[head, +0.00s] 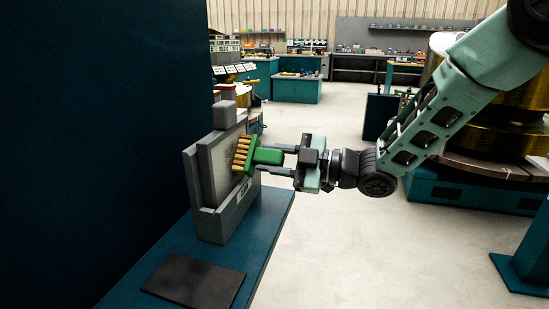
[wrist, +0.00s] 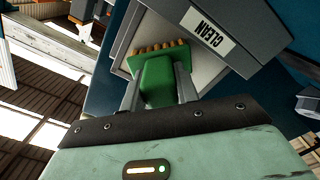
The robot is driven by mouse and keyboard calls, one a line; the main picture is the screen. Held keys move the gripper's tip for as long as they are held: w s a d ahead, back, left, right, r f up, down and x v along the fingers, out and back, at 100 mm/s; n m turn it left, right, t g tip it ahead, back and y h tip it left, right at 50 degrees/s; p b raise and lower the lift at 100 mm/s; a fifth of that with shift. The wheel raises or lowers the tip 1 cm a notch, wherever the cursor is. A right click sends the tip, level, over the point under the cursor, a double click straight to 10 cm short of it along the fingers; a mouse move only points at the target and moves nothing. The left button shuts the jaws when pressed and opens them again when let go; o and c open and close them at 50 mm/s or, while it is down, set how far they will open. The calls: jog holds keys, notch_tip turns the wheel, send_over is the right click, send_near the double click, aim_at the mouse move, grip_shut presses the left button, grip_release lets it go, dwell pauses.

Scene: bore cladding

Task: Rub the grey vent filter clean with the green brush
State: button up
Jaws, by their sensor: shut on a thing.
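The green brush (head: 265,156) has tan bristles that face left, toward the pale panel of the grey vent filter (head: 221,160). The filter stands upright in a grey holder (head: 230,212) on a teal bench. My gripper (head: 283,157) is shut on the green brush and holds it level at the panel. The bristles look to be at the panel's face; I cannot tell whether they touch. In the wrist view the brush (wrist: 158,82) sits between my two fingers, with its bristles against the pale filter panel (wrist: 205,72). The panel's lower part is hidden by the holder.
A dark flat mat (head: 194,281) lies on the teal bench (head: 262,232) in front of the holder. A dark blue wall (head: 90,130) stands close on the left. Open floor lies to the right.

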jog(key=shift+s+a+r+b, duration=0.65)
jog(key=shift+s+a, duration=0.55)
jog(key=shift+s, duration=2.1)
jog(key=w+d+p, duration=0.1)
jog(key=w+d, duration=0.2)
jog(key=w, duration=0.7)
jog(key=shift+d+p, duration=0.25)
jog(key=shift+p, duration=0.15)
jog(key=shift+s+a+b, duration=0.2)
jog(key=shift+s+a, duration=0.1)
jog(key=shift+s, duration=0.35)
jog(key=shift+s+a+b, duration=0.25)
jog(key=shift+s+a, duration=0.1)
jog(key=shift+s, duration=0.35)
jog(key=shift+s+a+b, duration=0.2)
jog(key=shift+s+a, duration=0.1)
jog(key=shift+s, duration=0.35)
jog(key=s+a+b, duration=0.2)
jog(key=s, duration=0.4)
